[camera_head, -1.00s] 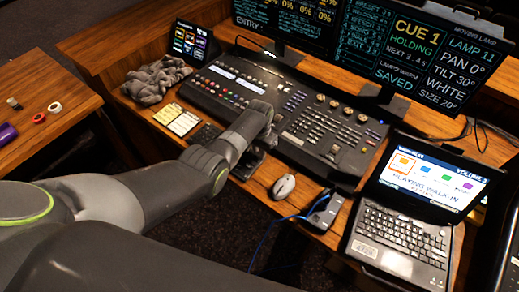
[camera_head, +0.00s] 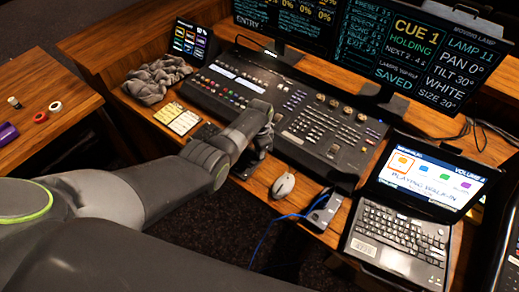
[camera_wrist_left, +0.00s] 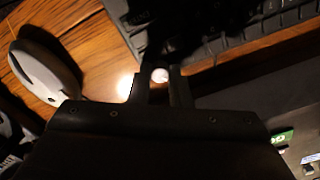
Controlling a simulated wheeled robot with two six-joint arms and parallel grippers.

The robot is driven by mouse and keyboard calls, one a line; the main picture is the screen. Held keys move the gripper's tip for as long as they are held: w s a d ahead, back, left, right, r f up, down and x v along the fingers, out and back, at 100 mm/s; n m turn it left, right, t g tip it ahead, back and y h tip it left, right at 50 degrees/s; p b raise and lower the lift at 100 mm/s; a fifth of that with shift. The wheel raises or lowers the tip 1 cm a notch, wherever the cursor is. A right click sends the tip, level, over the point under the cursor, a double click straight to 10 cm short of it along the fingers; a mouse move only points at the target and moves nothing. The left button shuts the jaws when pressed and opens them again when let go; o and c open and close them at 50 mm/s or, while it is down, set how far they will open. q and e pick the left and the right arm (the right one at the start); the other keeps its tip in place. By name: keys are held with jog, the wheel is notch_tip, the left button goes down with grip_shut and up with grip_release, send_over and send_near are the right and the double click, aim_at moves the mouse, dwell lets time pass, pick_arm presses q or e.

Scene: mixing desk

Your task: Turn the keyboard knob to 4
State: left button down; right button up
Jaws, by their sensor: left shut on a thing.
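The knob sits at the edge of the black keyboard (camera_wrist_left: 235,35). In the head view the keyboard (camera_head: 206,132) shows partly behind my arm and the knob is hidden. The laptop screen (camera_head: 430,178) shows a small volume reading that looks like 4. My right gripper is not in view.
A mouse (camera_head: 283,186) lies just right of the gripper, with a small cabled box (camera_head: 325,208) beyond it. The large mixing console (camera_head: 285,115) stands behind. A yellow-keyed pad (camera_head: 178,118) and a grey cloth (camera_head: 156,79) lie to the left.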

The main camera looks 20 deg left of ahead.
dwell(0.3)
pick_arm(q)
jog(key=c, duration=1.3)
grip_release()
jog(key=shift+r, duration=0.1)
jog(key=shift+r+p, duration=0.3)
jog(key=shift+r, duration=0.25)
notch_tip(320, 180, up, 5)
jog(key=shift+f+p, duration=0.2)
jog(key=shift+p, duration=0.35)
notch_tip(320, 180, up, 12)
jog(key=shift+f+b, duration=0.2)
jog(key=shift+b, duration=0.45)
